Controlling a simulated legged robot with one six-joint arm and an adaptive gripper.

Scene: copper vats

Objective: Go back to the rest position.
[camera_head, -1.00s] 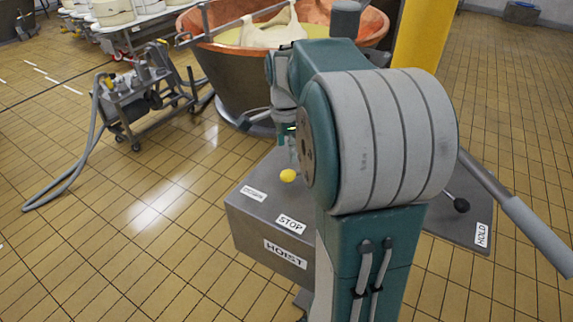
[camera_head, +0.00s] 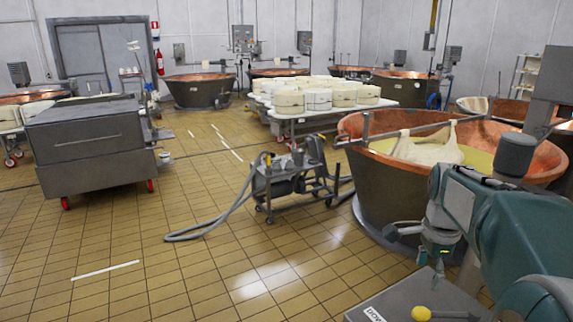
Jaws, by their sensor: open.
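My arm reaches in from the lower right. My gripper (camera_head: 436,266) hangs down at its end, above the far edge of the grey hoist control box (camera_head: 385,297) and in front of the near copper vat (camera_head: 385,205). It is small and partly dark in this view, with its fingers open and nothing seen between them. A yellow-knobbed lever (camera_head: 422,313) shows on the box, to the lower left of my arm.
A pump trolley (camera_head: 290,180) with a grey hose stands left of the vat. A steel cart (camera_head: 90,145) is at left. Cheese moulds (camera_head: 318,98) sit on a white table behind. The tiled floor (camera_head: 200,275) in front is clear.

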